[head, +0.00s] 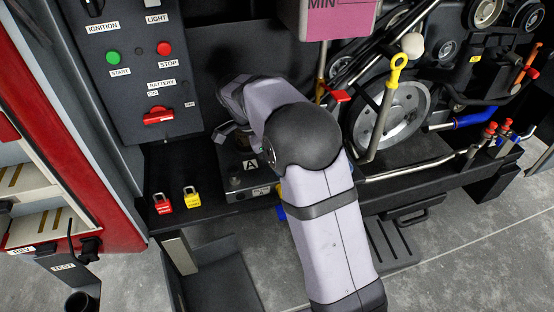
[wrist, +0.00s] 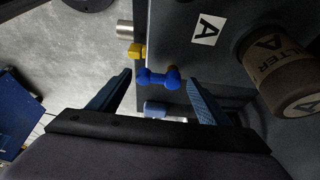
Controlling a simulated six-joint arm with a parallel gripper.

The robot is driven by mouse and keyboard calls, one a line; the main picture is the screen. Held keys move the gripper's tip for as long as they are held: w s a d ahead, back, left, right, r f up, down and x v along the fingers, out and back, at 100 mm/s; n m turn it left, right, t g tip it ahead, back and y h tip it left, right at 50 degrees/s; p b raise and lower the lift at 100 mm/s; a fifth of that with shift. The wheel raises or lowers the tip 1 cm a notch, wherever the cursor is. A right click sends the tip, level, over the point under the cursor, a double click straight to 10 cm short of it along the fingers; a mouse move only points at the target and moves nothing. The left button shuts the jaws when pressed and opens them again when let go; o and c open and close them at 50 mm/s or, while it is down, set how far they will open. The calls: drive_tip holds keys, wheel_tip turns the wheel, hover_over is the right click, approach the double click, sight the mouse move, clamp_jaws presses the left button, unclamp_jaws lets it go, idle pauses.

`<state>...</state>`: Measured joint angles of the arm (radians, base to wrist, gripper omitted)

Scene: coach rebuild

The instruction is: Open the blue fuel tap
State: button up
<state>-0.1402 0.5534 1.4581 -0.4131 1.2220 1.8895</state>
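The blue fuel tap (wrist: 158,79) shows in the wrist view as a small blue handle with rounded ends, beside the dark box marked A. A yellow fitting (wrist: 136,50) is just above it in the picture. My gripper (wrist: 160,76) is open, with one blue finger on each side of the tap. I cannot tell whether either finger touches it. In the head view my arm hides the gripper; a blue patch (head: 281,212) shows at the arm's left edge, possibly part of the tap. The tap's open or shut state is unclear.
A brown filter canister marked A (wrist: 285,62) stands close to the right finger. A metal cylinder end (wrist: 125,33) is above the fitting. Red (head: 162,204) and yellow (head: 192,197) padlocks lie on the bench. Engine pulleys (head: 395,115) are at the right.

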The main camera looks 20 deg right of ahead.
drive_tip(key=shift+r, duration=0.1)
drive_tip(key=v, duration=0.7)
idle(0.6)
drive_tip(key=s+f+n+y, duration=0.1)
drive_tip(key=s+f+n, duration=0.3)
drive_tip(key=s+n, duration=0.3)
drive_tip(key=s+f+n+y, duration=0.2)
drive_tip(key=s+f+n, duration=0.3)
drive_tip(key=s, duration=0.5)
drive_tip(key=s+f+n+y, duration=0.1)
drive_tip(key=s+f+n, duration=0.3)
drive_tip(key=s+n, duration=0.3)
wheel_tip(320, 180, up, 15)
drive_tip(key=p, duration=1.5)
drive_tip(key=shift+s+r+m, duration=0.15)
drive_tip(key=shift+s+m, duration=0.25)
drive_tip(key=shift+s, duration=0.05)
drive_tip(key=shift+a, duration=0.15)
